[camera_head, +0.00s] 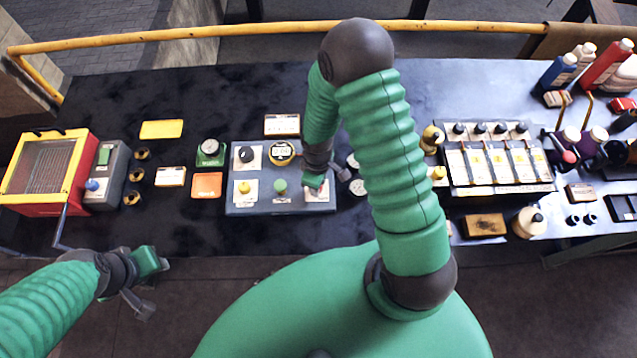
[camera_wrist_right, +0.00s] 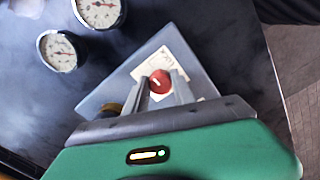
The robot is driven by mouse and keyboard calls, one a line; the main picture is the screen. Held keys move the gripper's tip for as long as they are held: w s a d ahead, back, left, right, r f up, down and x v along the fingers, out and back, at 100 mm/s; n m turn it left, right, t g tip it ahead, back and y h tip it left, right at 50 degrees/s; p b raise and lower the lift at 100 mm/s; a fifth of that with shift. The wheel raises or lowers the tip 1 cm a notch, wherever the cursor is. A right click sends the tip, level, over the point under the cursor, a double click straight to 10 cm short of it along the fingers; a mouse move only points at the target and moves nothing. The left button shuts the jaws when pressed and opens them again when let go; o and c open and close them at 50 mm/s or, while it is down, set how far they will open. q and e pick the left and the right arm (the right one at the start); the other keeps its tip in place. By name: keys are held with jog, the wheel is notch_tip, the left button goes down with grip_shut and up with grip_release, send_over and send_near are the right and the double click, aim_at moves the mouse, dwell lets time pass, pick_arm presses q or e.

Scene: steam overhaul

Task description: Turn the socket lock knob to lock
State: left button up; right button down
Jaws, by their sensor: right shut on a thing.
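A small red round knob (camera_wrist_right: 160,82) with a light pointer mark sits on a cream label plate (camera_wrist_right: 172,56) at a corner of the control box; the label is too blurred to read. My right gripper (camera_wrist_right: 162,88) is shut on this knob, one grey finger on each side. In the head view the right gripper (camera_head: 318,176) covers the knob at the front right corner of the blue-grey control box (camera_head: 262,209). My left gripper (camera_head: 150,283) hangs empty in front of the table at lower left; its finger gap is unclear.
The box also carries a black knob (camera_head: 246,154), a round display (camera_head: 281,152), a yellow button (camera_head: 245,187) and a green button (camera_head: 280,186). Dial gauges (camera_wrist_right: 57,51) stand close by. A red-yellow heater (camera_head: 45,170) is at left, a switch panel (camera_head: 490,160) at right.

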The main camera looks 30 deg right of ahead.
jog(key=shift+w+r, duration=0.1)
jog(key=shift+w, duration=0.25)
jog(key=c, duration=1.4)
grip_release()
jog(key=shift+o, duration=1.7)
jog(key=shift+a, duration=0.1)
jog(key=shift+s, duration=0.1)
notch_tip(320, 180, up, 17)
jog(key=shift+f+b, duration=0.2)
jog(key=shift+b, duration=0.15)
jog(key=shift+m, duration=0.3)
